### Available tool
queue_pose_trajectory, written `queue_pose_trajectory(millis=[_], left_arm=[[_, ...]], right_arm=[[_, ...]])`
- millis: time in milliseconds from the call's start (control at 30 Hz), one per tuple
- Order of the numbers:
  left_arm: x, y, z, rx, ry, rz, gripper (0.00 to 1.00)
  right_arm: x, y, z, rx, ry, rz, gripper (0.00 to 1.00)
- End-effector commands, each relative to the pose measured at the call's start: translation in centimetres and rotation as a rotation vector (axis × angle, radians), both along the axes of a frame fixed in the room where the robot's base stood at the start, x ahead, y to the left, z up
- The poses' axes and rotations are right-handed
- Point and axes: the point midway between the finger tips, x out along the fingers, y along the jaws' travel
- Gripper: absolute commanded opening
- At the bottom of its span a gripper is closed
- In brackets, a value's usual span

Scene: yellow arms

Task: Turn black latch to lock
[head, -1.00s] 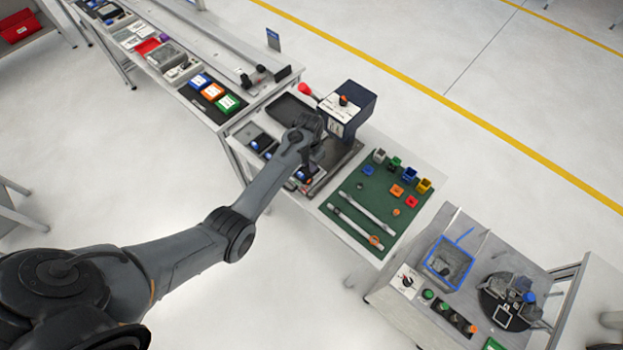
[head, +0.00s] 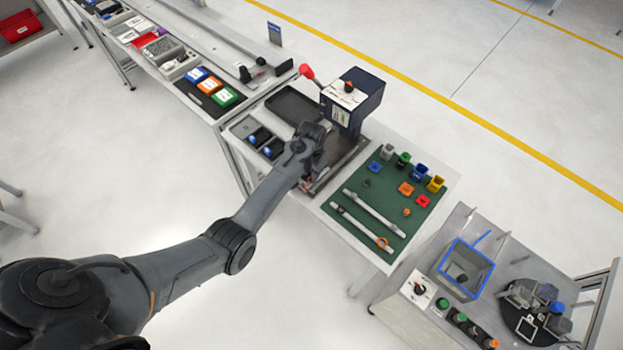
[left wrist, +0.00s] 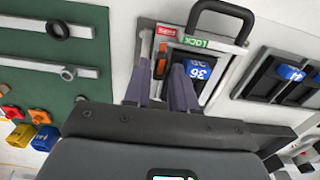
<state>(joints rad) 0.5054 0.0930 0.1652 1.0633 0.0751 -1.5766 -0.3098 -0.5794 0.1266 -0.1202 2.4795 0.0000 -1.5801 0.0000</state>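In the left wrist view, a black U-shaped handle (left wrist: 222,14), which looks like the black latch, arches over a grey fixture at the top. Under it are a green LOCK label (left wrist: 195,41) and a red label (left wrist: 167,31) whose text is too small to read. A blue-and-white part marked 36 (left wrist: 199,70) sits below them. My left gripper (left wrist: 161,68) is open, its two fingers pointing at the fixture with a gap between them and an orange piece (left wrist: 160,48) beyond. The handle is beyond and right of the fingertips. In the head view my wrist largely hides the fixture. My right gripper is not in view.
A dark blue press with a red-knobbed lever (head: 363,88) stands close behind my left wrist. A green mat (head: 362,192) with bars and small coloured parts lies to the right. Dark trays (head: 293,105) lie left. A blue-rimmed bin (head: 480,268) stands on another table.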

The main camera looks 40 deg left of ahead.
Motion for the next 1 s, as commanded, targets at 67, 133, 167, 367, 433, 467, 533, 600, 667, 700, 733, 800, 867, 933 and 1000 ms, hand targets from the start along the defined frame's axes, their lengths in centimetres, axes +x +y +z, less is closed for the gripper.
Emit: queue_pose_trajectory(millis=[67,133,167,367,433,467,533,600,667,700,733,800,867,933,1000], left_arm=[[0.01,-0.01,-0.86,0.0,0.0,0.0,0.26],[0.01,-0.01,-1.04,0.0,0.0,0.0,0.26],[0.01,-0.01,-1.09,0.0,0.0,0.0,0.26],[0.0,-0.01,-1.08,0.0,0.0,0.0,0.26],[0.0,-0.01,-1.07,0.0,0.0,0.0,0.26],[0.0,-0.01,-1.07,0.0,0.0,0.0,0.26],[0.0,-0.01,-1.07,0.0,0.0,0.0,0.19],[0.0,-0.01,-1.07,0.0,0.0,0.0,0.09],[0.0,-0.01,-1.08,0.0,0.0,0.0,0.0],[0.0,-0.01,-1.08,0.0,0.0,0.0,0.0],[0.0,-0.01,-1.08,0.0,0.0,0.0,0.0],[0.0,-0.01,-1.07,0.0,0.0,-0.001,0.0],[0.0,-0.01,-1.06,0.0,0.0,-0.002,0.0],[0.0,-0.01,-1.02,0.0,0.0,-0.009,0.0],[0.0,-0.01,-0.96,0.0,0.001,-0.021,0.0]], right_arm=[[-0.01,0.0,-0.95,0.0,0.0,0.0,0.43],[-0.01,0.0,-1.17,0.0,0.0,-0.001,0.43],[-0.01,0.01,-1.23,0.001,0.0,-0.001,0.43],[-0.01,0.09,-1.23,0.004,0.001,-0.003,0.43],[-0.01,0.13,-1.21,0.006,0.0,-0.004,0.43],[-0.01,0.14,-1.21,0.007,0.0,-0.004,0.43],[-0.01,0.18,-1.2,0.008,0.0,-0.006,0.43],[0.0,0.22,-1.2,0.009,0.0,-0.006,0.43],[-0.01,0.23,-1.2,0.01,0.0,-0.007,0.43],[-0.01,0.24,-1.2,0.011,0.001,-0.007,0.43],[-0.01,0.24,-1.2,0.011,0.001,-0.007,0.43],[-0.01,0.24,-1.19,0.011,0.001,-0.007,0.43],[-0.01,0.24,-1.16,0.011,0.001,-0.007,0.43],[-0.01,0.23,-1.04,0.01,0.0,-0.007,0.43],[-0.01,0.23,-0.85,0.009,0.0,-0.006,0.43]])
